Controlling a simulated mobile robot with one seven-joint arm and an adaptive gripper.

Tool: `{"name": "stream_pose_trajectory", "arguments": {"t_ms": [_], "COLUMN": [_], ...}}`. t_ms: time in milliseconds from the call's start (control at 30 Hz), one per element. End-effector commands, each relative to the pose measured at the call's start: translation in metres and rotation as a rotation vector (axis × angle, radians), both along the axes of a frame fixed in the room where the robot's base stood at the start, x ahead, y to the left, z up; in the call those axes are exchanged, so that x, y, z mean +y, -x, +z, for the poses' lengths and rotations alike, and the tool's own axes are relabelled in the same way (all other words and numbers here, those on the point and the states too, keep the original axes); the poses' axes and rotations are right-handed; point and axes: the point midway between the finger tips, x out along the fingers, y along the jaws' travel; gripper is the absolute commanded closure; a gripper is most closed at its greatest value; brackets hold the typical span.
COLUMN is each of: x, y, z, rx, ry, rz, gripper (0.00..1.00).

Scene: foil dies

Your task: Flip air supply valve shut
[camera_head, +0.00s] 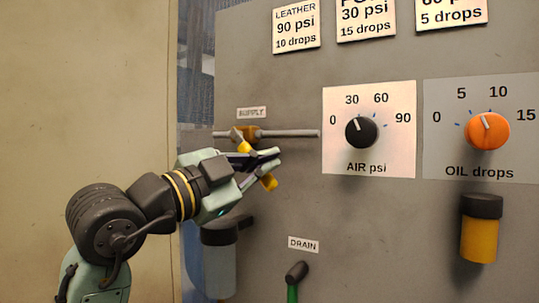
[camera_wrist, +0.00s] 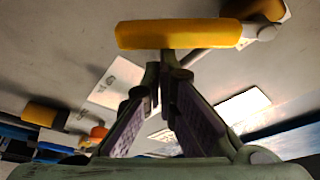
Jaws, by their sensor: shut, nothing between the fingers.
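The air supply valve sits under the SUPPLY label (camera_head: 251,113) on a thin horizontal pipe (camera_head: 297,133), with a brass body. Its yellow lever (camera_head: 268,182) slants down and right from the body in the head view, its middle hidden behind my gripper (camera_head: 273,157). In the wrist view the lever (camera_wrist: 175,34) lies across the top, just beyond my gripper's fingertips (camera_wrist: 160,72), with the valve body at upper right. My fingers are shut with nothing between them. I cannot tell whether they touch the lever.
Right of the valve are a black AIR psi knob (camera_head: 361,132) and an orange OIL drops knob (camera_head: 487,131). Below are a DRAIN lever (camera_head: 297,271), a grey filter bowl (camera_head: 221,262) and a yellow bowl (camera_head: 480,236). The panel between them is bare.

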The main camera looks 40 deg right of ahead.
Motion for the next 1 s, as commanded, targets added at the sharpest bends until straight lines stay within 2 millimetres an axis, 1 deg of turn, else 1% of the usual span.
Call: {"name": "stream_pose_trajectory", "arguments": {"t_ms": [33, 200, 500, 800, 1000], "x": [0.002, 0.005, 0.013, 0.018, 0.02], "y": [-0.004, -0.013, -0.031, -0.044, -0.049], "z": [-0.005, -0.016, -0.031, -0.039, -0.041], "rx": [-0.036, -0.184, -0.429, -0.426, -0.425], "ry": [-0.017, -0.079, -0.178, -0.178, -0.177], "rz": [0.003, 0.002, 0.003, 0.002, 0.002], "gripper": [1.0, 1.0, 1.0, 1.0, 1.0]}}
